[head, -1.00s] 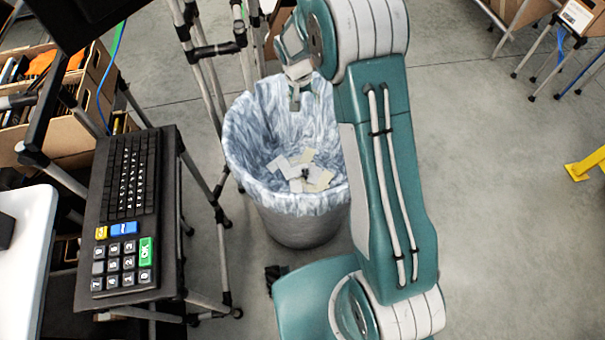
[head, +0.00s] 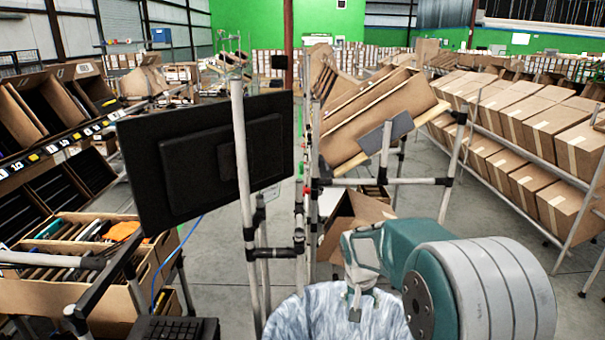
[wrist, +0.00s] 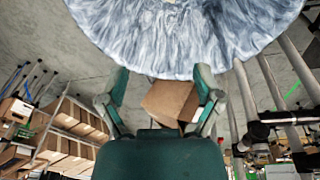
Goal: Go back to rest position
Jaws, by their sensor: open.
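My gripper (head: 355,305) hangs at the end of my teal and white arm, low in the head view, over the liner of a bin. In the wrist view its two fingers (wrist: 162,80) stand apart, open. A brown carton (wrist: 170,102) shows between them there; it looks like background rather than something held. The bin's whitish-blue plastic liner (head: 320,315) shows at the bottom of the head view, cut off by the frame. The wrist view shows the liner (wrist: 180,45) across the top. The bin's contents are mostly hidden.
A black monitor (head: 205,160) on a pipe frame (head: 243,200) stands left of my arm. Tilted cartons (head: 375,115) on a rack stand beyond my gripper. Carton shelves (head: 540,130) line the right. Open grey floor (head: 510,235) lies between my arm and those shelves.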

